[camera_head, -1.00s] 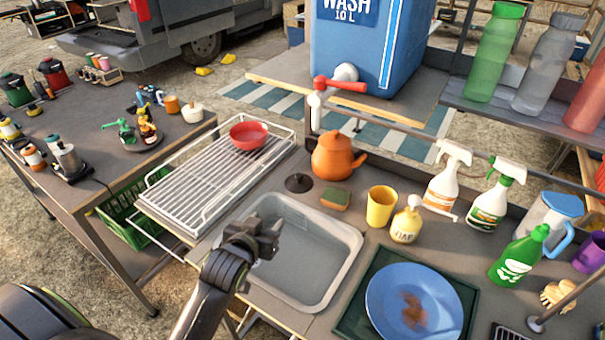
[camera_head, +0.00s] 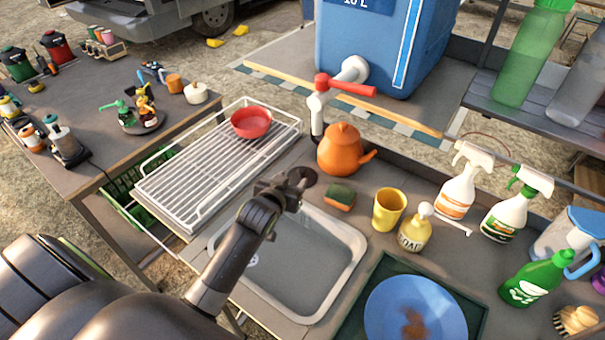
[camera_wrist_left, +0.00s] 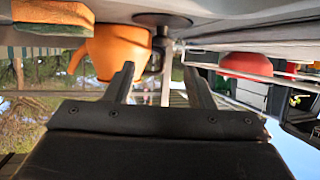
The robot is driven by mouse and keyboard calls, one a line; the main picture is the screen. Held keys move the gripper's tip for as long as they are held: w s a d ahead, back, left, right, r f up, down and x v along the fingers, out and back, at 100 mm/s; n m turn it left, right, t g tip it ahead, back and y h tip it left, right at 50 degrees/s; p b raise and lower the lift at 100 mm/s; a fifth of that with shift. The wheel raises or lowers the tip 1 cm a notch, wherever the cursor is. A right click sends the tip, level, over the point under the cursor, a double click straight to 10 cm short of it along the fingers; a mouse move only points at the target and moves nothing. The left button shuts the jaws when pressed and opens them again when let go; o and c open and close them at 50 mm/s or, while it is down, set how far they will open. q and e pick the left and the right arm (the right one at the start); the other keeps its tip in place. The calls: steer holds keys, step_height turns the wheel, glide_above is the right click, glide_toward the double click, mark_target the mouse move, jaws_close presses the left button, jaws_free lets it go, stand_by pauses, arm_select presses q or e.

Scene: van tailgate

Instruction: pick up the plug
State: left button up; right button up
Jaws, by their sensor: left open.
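The plug (camera_head: 305,173) is a dark, round disc lying on the counter at the back left corner of the grey sink (camera_head: 352,262). Part of it is hidden behind my left gripper (camera_head: 291,187). In the upside-down left wrist view the plug (camera_wrist_left: 162,20) is at the top, beyond the fingertips and roughly centred between them. My left gripper (camera_wrist_left: 159,70) is open with nothing between its fingers. It is above the sink's back left edge, close to the plug. I cannot tell that it touches it. My right gripper is not in view.
An orange kettle (camera_head: 340,150) and a sponge (camera_head: 340,197) are just right of the plug. A white drying rack (camera_head: 190,178) with a red bowl (camera_head: 250,122) is at the left. A yellow cup (camera_head: 388,209) and a soap bottle (camera_head: 414,232) stand further right.

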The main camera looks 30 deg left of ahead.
mark_target(301, 170)
arm_select(q)
steer(key=x, duration=0.3)
steer(key=shift+w+f, duration=0.1)
steer(key=shift+w, duration=0.2)
steer(key=shift+f+p+x, duration=0.2)
steer(key=shift+p+x, duration=0.4)
steer(key=shift+x, duration=2.7)
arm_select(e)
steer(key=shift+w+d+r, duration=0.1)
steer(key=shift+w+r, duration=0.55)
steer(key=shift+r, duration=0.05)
arm_select(q)
steer(key=shift+s, duration=0.15)
jaws_close()
